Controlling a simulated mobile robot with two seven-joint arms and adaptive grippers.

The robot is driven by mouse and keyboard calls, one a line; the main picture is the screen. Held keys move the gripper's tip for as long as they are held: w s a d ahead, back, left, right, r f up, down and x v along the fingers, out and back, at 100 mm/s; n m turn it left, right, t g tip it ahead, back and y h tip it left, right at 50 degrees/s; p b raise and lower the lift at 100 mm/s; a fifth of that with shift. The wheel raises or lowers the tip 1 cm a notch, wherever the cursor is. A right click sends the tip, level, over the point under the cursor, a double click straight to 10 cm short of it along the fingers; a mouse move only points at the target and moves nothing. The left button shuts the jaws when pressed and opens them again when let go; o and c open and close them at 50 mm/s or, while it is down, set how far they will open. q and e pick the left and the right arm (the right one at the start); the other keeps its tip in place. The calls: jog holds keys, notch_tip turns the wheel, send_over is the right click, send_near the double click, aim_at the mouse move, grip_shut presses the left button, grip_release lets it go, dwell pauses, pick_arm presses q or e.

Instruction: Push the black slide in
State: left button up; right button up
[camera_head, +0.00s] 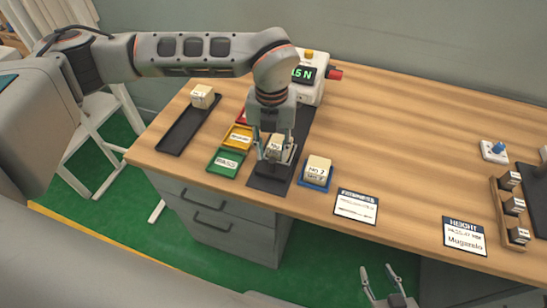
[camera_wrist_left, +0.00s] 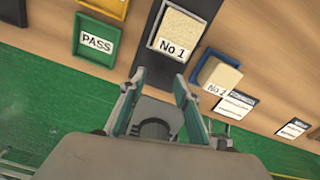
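The black slide (camera_head: 268,185) runs from the white tester with a green "N" readout (camera_head: 306,75) to the table's front edge. In the left wrist view the slide (camera_wrist_left: 152,72) carries a light-framed holder with the cream block "No 1" (camera_wrist_left: 179,32) in it. My left gripper (camera_head: 275,155) points down over the slide's front part, by the block. In the left wrist view its fingers (camera_wrist_left: 154,84) are apart with no object between them, nearer the front edge than the block. Whether they touch the slide I cannot tell. My right gripper (camera_head: 382,274) is open and empty, in front of the table.
Left of the slide are the green PASS tray (camera_head: 226,163), a yellow tray (camera_head: 238,133) and a black tray (camera_head: 181,132) with a block. Right are block "No 2" (camera_head: 318,167) on a blue tray, two cards and a rack (camera_head: 511,215). Mid-table is clear.

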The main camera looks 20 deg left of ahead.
aim_at(272, 160)
pick_arm(q)
jog(key=shift+f, duration=2.55)
grip_shut()
